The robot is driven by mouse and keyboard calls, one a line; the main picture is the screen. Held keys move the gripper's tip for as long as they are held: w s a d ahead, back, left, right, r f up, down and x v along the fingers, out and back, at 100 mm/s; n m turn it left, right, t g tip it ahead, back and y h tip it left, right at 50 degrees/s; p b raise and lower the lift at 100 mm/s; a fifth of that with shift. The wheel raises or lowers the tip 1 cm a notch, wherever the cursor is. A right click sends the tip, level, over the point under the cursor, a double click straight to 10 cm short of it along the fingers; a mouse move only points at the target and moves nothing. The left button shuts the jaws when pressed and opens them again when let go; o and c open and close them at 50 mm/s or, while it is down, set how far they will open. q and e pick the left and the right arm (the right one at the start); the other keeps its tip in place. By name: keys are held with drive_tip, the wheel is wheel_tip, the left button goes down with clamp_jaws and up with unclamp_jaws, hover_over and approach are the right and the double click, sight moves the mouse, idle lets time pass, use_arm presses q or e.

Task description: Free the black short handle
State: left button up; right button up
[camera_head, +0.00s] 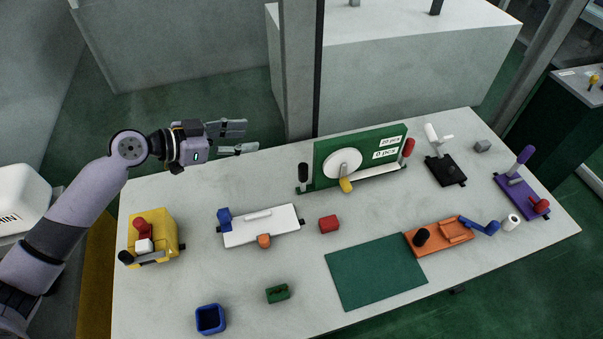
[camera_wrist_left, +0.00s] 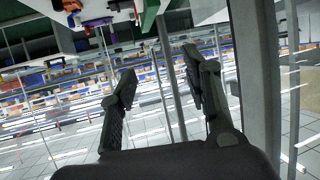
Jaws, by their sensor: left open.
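Several black grips show in the head view, and I cannot tell which is the black short handle. One upright black handle (camera_head: 303,172) stands at the left end of the green panel (camera_head: 332,148). A black knob (camera_head: 421,237) sits on the orange base (camera_head: 452,236). A black-ended lever (camera_head: 126,257) shows at the front of the yellow box (camera_head: 167,232). My left gripper (camera_head: 250,138) is open and empty, over the table's back edge, left of the green panel. Its open fingers also show in the left wrist view (camera_wrist_left: 158,68). My right gripper is not in view.
A white plate fixture (camera_head: 275,228), red block (camera_head: 329,224), green block (camera_head: 278,293), blue cup (camera_head: 210,318) and green mat (camera_head: 370,285) lie on the table. A black fixture (camera_head: 440,171) and purple fixture (camera_head: 518,196) stand right. A post (camera_head: 298,80) rises behind the table.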

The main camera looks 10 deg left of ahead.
use_arm(q)
drive_tip(key=b, duration=1.4)
approach(303, 170)
drive_tip(key=s+a+r, duration=0.1)
drive_tip(key=s+a, duration=0.2)
drive_tip(key=a, duration=0.3)
drive_tip(key=p+x, duration=0.3)
drive_tip(key=x, duration=1.3)
drive_tip(key=shift+w+d+f, duration=0.1)
drive_tip(key=shift+w+d, duration=0.1)
drive_tip(key=shift+d, duration=0.15)
drive_tip(key=shift+w+d+f+p, duration=0.3)
drive_tip(key=shift+d, duration=0.1)
drive_tip(key=shift+c, duration=0.3)
clamp_jaws()
